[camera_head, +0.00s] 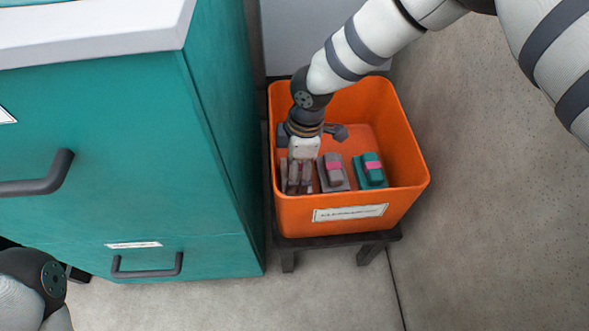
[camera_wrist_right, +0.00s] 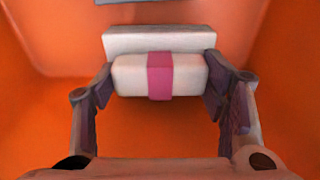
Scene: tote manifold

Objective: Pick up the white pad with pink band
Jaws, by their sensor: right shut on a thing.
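The white pad with pink band (camera_wrist_right: 187,75) is inside the orange tote, and shows in the right wrist view between my right gripper's fingers. My right gripper (camera_wrist_right: 161,92) is shut on it, with a finger against each end of the pad. In the head view my right gripper (camera_head: 299,178) reaches down into the tote at its left side and hides most of the white pad. My left arm shows at the lower left of the head view, but its gripper fingers are out of sight.
The orange tote (camera_head: 405,190) stands on a dark stool (camera_head: 340,246). A grey pad with pink band (camera_head: 334,172) and a teal pad with pink band (camera_head: 371,170) sit right of my gripper. A teal cabinet (camera_head: 120,190) stands close on the left; bare floor lies right.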

